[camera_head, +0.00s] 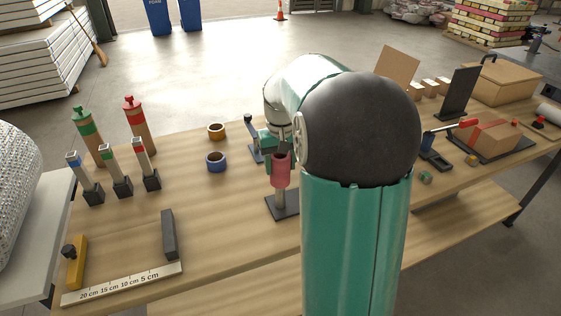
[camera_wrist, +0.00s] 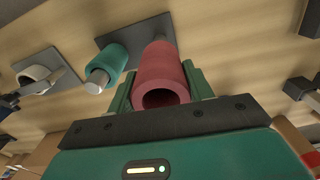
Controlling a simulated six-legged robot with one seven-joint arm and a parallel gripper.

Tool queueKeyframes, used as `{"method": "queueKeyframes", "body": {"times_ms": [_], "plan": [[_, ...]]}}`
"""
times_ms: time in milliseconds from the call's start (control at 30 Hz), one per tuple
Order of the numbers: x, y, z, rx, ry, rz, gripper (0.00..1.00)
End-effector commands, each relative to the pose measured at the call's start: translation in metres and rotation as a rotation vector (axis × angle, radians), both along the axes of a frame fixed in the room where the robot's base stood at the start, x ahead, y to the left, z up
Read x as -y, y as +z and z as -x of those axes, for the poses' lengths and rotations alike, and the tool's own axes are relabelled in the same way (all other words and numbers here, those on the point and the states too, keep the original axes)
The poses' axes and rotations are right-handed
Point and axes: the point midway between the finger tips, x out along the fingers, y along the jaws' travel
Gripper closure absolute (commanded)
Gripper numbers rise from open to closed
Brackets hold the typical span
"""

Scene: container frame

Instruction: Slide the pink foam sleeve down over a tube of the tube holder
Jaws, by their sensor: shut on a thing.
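The pink foam sleeve (camera_head: 281,171) is upright in my gripper (camera_head: 272,147), above the dark base plate of the tube holder (camera_head: 284,208). A short pale tube (camera_head: 279,196) shows below the sleeve. In the wrist view the pink sleeve (camera_wrist: 164,66) sits between the two green fingers of my gripper (camera_wrist: 160,84), which is shut on it. Its near end is open and dark inside; I cannot tell how far the tube reaches into it. Beside it, a teal sleeve (camera_wrist: 118,59) is around another tube, whose metal end (camera_wrist: 97,80) sticks out.
Blue (camera_head: 216,161) and orange (camera_head: 216,131) rings lie left of the holder. A ruler strip (camera_head: 124,284) lies at the front. A cardboard box (camera_head: 500,82) stands right. My arm hides the table's middle right.

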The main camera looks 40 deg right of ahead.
Motion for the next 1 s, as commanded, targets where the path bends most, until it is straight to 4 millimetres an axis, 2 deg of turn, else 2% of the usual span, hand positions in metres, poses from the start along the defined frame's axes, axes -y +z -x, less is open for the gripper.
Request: {"method": "queueKeyframes", "body": {"times_ms": [1000], "plan": [[0.000, -0.014, 0.000, 0.000, 0.000, 0.000, 0.70]]}}
